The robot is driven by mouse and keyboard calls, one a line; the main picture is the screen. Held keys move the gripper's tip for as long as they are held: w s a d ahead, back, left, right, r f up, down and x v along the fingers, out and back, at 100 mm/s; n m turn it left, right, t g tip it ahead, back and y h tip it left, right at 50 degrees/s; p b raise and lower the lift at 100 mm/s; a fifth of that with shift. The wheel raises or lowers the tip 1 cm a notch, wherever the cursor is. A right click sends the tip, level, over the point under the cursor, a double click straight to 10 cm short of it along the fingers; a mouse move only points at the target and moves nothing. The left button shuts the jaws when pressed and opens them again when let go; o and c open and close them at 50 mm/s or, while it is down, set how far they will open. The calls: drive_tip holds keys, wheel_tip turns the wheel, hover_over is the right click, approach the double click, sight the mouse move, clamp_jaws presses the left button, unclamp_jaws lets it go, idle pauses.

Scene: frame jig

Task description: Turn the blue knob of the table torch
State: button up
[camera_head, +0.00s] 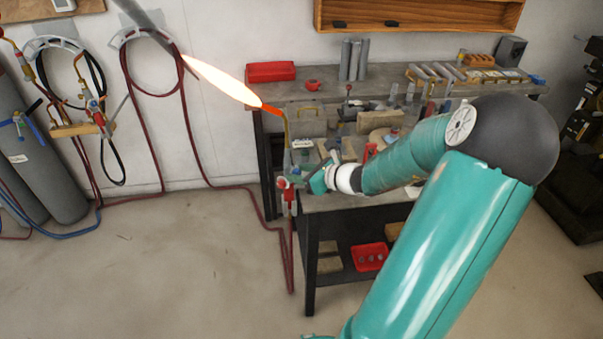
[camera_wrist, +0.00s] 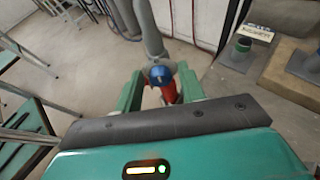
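The table torch (camera_head: 286,134) stands at the left end of the workbench, with a bright flame (camera_head: 222,81) streaming up and left from its glowing orange tip. In the wrist view, the blue knob (camera_wrist: 160,75) sits on the torch's grey and red body. My gripper (camera_wrist: 161,82) reaches around it, one green finger on each side. The fingers look apart from the knob, with narrow gaps showing; contact is not visible. In the head view, my gripper (camera_head: 312,181) is beside the torch's lower part, and the blue knob cannot be made out.
The workbench (camera_head: 345,199) carries clamps and metal parts close to my arm. A red box (camera_head: 270,71) lies on the rear table. Dark red hoses (camera_head: 262,210) run across the floor to the torch. Gas cylinders (camera_head: 50,170) stand at the left.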

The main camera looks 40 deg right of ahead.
drive_tip(key=c, duration=0.7)
drive_tip(key=shift+c, duration=0.2)
drive_tip(key=shift+a+h, duration=0.1)
drive_tip(key=shift+h, duration=0.2)
drive_tip(key=shift+a+n+t+h, duration=0.15)
drive_tip(key=shift+n+h, duration=0.4)
drive_tip(key=shift+n, duration=0.45)
drive_tip(key=shift+n+t+h, duration=0.15)
drive_tip(key=shift+n+h, duration=0.4)
drive_tip(key=shift+n, duration=0.45)
drive_tip(key=o, duration=1)
drive_tip(key=shift+s, duration=0.1)
